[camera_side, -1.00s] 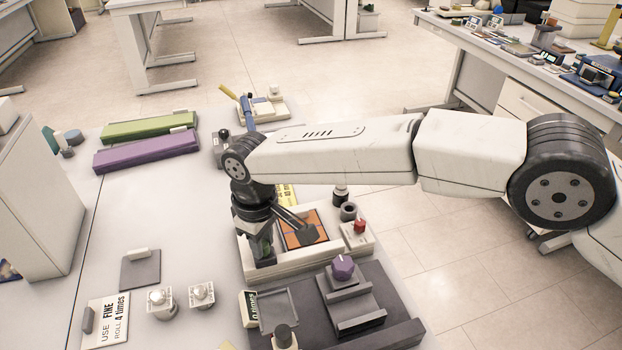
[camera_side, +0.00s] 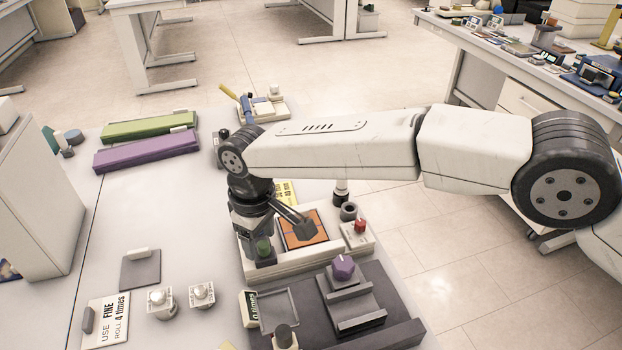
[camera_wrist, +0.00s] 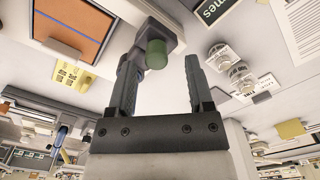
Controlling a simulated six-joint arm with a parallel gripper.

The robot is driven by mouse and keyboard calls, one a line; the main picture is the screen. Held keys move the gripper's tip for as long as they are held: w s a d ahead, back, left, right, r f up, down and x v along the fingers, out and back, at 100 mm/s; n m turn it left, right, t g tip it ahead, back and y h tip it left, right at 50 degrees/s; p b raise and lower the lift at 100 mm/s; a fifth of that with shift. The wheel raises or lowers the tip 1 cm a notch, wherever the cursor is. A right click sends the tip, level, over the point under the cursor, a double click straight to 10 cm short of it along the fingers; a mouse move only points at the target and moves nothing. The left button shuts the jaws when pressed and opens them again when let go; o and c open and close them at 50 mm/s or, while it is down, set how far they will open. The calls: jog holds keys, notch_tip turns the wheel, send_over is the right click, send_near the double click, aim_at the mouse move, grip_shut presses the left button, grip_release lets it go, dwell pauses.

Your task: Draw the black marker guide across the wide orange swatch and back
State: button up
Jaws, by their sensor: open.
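The wide orange swatch (camera_side: 296,240) lies in a pale frame to the right of my gripper. A dark guide block (camera_wrist: 165,24) with a green knob (camera_wrist: 156,54) stands at the frame's edge; the green knob also shows in the side view (camera_side: 263,248). My gripper (camera_wrist: 160,64) is open, its fingers on either side of the knob in the wrist view, with gaps visible. In the side view my gripper partly hides the block.
A red knob (camera_side: 360,226) and black ring (camera_side: 348,211) sit right of the swatch. A purple knob (camera_side: 343,267) tops a dark stepped fixture in front. Two white knobbed blocks (camera_side: 162,301) and a sign (camera_side: 107,320) lie front left. The bench's left middle is clear.

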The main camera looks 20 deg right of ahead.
aim_at(265, 241)
jog(key=shift+r, duration=3.4)
jog(key=shift+w+d, duration=0.25)
jog(key=shift+d, duration=0.2)
jog(key=d+f+m+t, duration=0.1)
jog(key=d+m, duration=0.3)
jog(key=d, duration=1.9)
jog(key=s+d+f+m, duration=0.2)
jog(key=s+d, duration=0.6)
jog(key=d, duration=0.1)
jog(key=s+d+f+m+t, duration=0.1)
jog(key=s+d+f+m, duration=0.2)
jog(key=s+d, duration=0.5)
jog(key=shift+s+d+t, duration=0.3)
jog(key=shift+d, duration=0.75)
jog(key=shift+o, duration=0.2)
